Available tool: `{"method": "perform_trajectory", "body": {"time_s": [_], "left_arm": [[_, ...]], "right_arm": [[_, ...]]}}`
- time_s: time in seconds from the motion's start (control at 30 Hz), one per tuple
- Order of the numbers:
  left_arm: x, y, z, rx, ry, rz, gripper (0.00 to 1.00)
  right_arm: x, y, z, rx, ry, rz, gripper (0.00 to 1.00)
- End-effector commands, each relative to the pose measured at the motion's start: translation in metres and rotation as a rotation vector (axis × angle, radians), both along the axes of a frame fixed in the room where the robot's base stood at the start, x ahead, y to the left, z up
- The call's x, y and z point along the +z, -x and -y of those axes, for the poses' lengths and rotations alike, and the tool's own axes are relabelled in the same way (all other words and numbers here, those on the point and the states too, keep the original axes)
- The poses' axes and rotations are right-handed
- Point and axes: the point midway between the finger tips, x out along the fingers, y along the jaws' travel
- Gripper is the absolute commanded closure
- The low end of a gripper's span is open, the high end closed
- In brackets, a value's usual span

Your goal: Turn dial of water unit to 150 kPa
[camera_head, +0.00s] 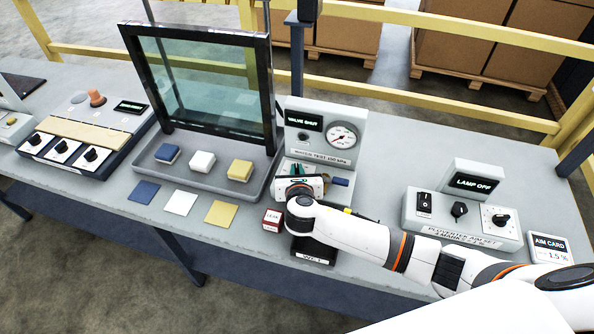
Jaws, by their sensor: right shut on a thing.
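The water unit (354,116) stands at the middle back of the bench. It has a display reading VALVE SHUT (304,121), a round pressure gauge (342,135) and a label that reads WATER TEST 150 KPA. The gauge needle is too small to read. My right gripper (302,176) reaches in from the right and is at the low front part of the unit, shut on what appears to be its dial. The gripper hides the dial and its marks. A blue part (340,182) shows just right of the gripper. My left gripper is not in view.
A framed glass pane (205,85) stands in a grey tray left of the unit, with coloured blocks before it. A red-and-white box (272,220) sits close to my right wrist. A switch box (462,218) with a LAMP OFF display stands at the right.

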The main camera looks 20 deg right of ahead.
Motion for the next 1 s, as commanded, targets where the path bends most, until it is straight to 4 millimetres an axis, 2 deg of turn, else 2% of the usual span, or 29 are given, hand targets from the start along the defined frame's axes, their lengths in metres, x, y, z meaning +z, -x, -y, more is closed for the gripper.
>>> {"method": "perform_trajectory", "body": {"time_s": [0.37,0.7,1.0], "left_arm": [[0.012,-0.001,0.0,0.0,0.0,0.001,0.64],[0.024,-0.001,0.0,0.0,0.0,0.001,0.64],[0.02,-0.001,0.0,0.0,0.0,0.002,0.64]], "right_arm": [[0.002,-0.001,-0.003,-0.132,-0.002,-0.001,1.0],[0.001,-0.003,-0.007,-0.417,-0.001,-0.002,1.0],[0.0,-0.006,-0.01,-0.642,-0.001,-0.001,1.0]]}}
